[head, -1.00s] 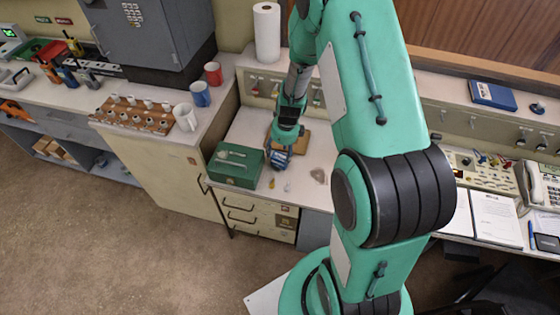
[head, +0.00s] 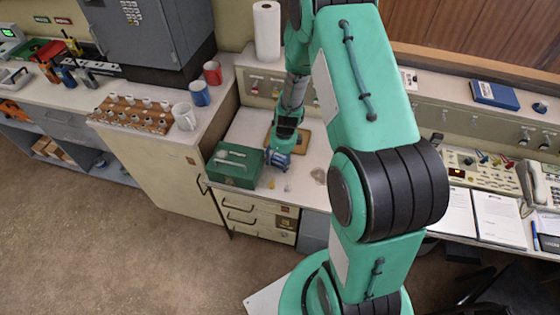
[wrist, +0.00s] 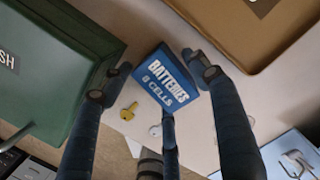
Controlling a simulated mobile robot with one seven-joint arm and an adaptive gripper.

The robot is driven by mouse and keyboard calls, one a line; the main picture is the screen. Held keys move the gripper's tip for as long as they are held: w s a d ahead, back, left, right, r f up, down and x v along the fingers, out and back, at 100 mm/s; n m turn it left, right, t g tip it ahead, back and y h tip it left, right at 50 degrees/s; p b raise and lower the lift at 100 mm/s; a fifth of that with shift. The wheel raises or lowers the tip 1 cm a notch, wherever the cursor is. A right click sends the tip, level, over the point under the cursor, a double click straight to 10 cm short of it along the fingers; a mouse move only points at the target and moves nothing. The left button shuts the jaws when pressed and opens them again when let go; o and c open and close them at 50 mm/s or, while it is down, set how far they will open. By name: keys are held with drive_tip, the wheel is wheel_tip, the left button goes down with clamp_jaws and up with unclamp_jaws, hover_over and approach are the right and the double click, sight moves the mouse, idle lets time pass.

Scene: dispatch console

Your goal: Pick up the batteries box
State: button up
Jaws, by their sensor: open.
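The batteries box (wrist: 170,78) is a small blue carton with white lettering reading "BATTERIES 8 CELLS". In the wrist view it lies on the pale counter between the spread dark fingers of my gripper (wrist: 158,88). One finger is left of the box, one at its upper right and one near its lower edge. I cannot tell whether any finger touches it. In the head view my gripper (head: 277,158) is low over the counter beside the green metal box (head: 234,165). The batteries box is mostly hidden there by my gripper.
The green box stands close on the left in the wrist view. A brass key (wrist: 129,111) lies just below the batteries box. A brown wooden tray (wrist: 238,22) is at the upper right. Drawers (head: 255,216) lie below the counter.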

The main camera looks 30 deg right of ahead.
sight(279, 159)
drive_tip(key=c, duration=1.1)
drive_tip(key=shift+r, duration=0.1)
drive_tip(key=shift+r, duration=0.45)
drive_tip(key=r, duration=0.1)
drive_tip(key=r+p, duration=0.1)
drive_tip(key=shift+s+r, duration=0.25)
drive_tip(key=shift+r, duration=0.15)
drive_tip(key=s+a, duration=0.1)
drive_tip(key=s, duration=0.4)
drive_tip(key=s+a+p, duration=0.1)
drive_tip(key=s, duration=0.4)
drive_tip(key=s+a+r, duration=0.1)
drive_tip(key=s+a, duration=0.1)
drive_tip(key=s, duration=0.3)
